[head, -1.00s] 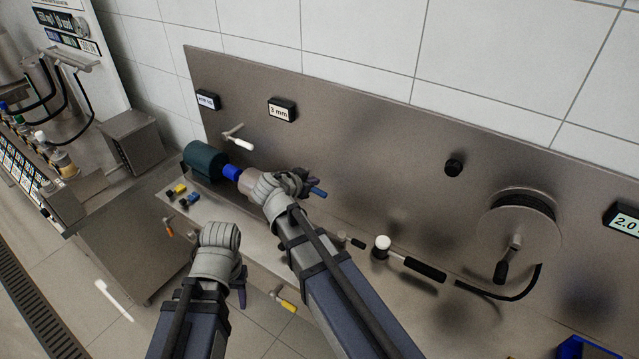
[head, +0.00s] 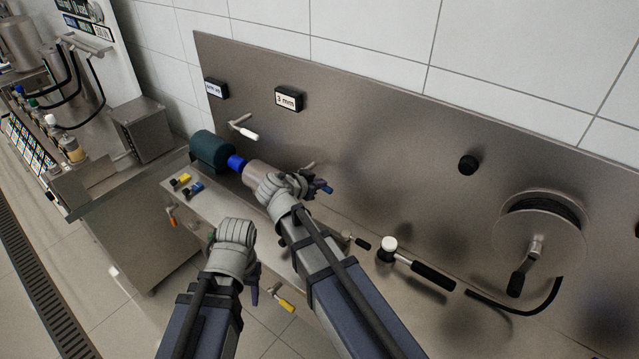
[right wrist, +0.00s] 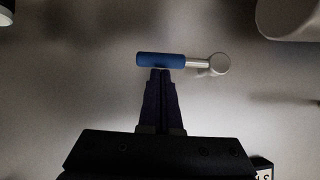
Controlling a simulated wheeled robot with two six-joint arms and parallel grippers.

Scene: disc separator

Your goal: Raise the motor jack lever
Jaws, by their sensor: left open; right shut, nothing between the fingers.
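A small lever with a blue handle (head: 328,189) and a silver pivot is on the steel panel beside my right gripper (head: 318,184). In the right wrist view the blue handle (right wrist: 160,60) lies level, with its silver shaft and round hub to the right. My right gripper is shut and empty, its dark fingertips at the underside of the blue handle; whether they touch cannot be told. My left gripper (head: 255,292) is open and empty, low in front of the bench. No label names the motor jack lever.
A white-handled lever (head: 243,129) is on the panel near the dark green motor (head: 210,150). A yellow-handled lever (head: 285,304) and an orange-handled lever (head: 171,216) are below the bench. A black-handled part with a white knob (head: 415,265) and a cable reel (head: 540,235) are right.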

